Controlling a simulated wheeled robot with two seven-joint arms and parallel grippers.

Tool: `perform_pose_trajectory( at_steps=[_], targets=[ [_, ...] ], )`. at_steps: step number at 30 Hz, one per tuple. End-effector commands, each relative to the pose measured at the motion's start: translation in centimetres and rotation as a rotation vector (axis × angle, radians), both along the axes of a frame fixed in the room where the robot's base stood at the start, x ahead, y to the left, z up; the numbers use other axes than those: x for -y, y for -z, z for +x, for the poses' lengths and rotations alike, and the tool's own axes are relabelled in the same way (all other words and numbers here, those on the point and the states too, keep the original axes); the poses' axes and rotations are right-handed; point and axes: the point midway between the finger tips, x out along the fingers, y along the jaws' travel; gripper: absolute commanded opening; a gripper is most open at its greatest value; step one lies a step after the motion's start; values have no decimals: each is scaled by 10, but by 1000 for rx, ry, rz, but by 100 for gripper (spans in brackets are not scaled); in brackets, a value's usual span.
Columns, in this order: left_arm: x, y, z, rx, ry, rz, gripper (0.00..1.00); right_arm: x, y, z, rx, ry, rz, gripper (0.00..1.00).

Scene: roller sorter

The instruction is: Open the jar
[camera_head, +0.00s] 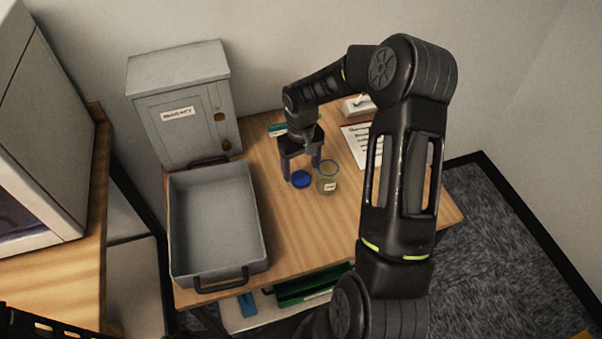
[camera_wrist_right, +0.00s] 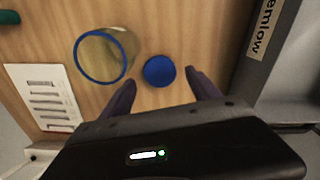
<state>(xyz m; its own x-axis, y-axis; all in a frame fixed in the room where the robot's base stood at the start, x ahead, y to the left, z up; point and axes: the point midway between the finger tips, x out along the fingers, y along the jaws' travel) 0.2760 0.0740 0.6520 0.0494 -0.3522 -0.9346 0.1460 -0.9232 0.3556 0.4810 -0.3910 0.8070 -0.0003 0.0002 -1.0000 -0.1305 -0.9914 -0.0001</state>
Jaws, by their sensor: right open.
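The jar (camera_head: 327,184) is a clear, yellowish glass with a blue rim and a small label, upright on the wooden table. Its mouth is uncovered in the wrist view (camera_wrist_right: 103,57). A round blue lid (camera_head: 301,179) lies on the table just left of the jar, apart from it; in the wrist view the lid (camera_wrist_right: 159,71) is right of the jar. My right gripper (camera_head: 301,170) points down at the lid with its jaws open and empty. In the wrist view its fingertips (camera_wrist_right: 160,82) sit on either side of the lid. My left gripper is not in view.
A grey metal tray (camera_head: 259,222) with dark handles fills the table's left side. A grey labelled cabinet (camera_head: 180,130) stands behind it. A printed sheet (camera_head: 357,144) and a small white box (camera_head: 357,106) lie at the back right. Bare wood lies in front of the jar.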

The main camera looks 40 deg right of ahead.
Motion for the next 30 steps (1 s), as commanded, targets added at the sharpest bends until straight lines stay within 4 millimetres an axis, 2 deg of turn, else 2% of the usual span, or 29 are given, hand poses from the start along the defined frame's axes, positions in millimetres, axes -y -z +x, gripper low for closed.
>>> perform_pose_trajectory(
  at_steps=[6, 12, 17, 30],
  targets=[
    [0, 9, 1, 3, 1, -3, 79, 0, -47, 1, 6, 0, -3, 71],
    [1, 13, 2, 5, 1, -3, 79, 0, -78, 1, 3, 0, -1, 71],
    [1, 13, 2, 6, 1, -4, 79, 0, -87, 0, 1, 0, 0, 71],
    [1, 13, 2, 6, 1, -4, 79, 0, -87, 0, 0, 0, 0, 71]
  ],
)
